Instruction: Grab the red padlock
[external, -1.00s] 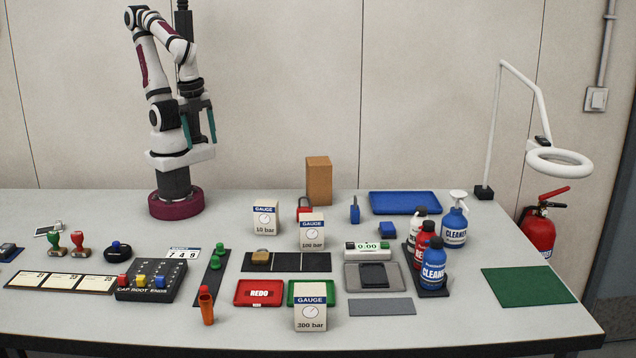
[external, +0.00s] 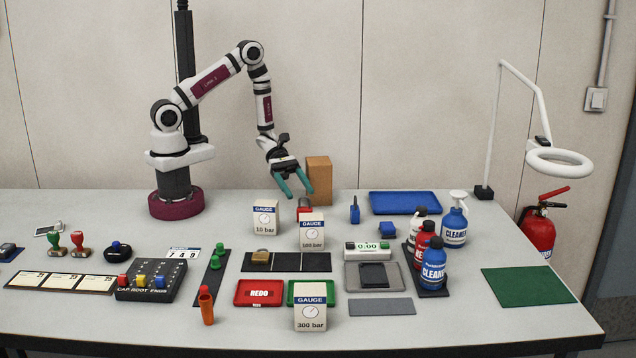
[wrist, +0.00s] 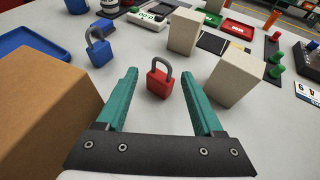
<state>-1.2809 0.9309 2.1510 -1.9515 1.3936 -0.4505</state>
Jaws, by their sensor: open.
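The red padlock (wrist: 158,84) stands upright on the table in the wrist view, its grey shackle on top. It lies between and beyond my open fingertips. In the external view the red padlock (external: 304,206) is partly hidden behind the 100 bar gauge box. My gripper (external: 292,188) has teal fingers, is open and empty, and hangs tilted just above and behind the padlock. The gripper also shows in the wrist view (wrist: 162,88), fingers spread on both sides of the padlock.
A brown block (external: 318,180) stands close beside my gripper. The 10 bar box (external: 266,216) and 100 bar box (external: 312,232) stand in front of the padlock. A blue padlock (external: 354,212) is to the right, before a blue tray (external: 405,203).

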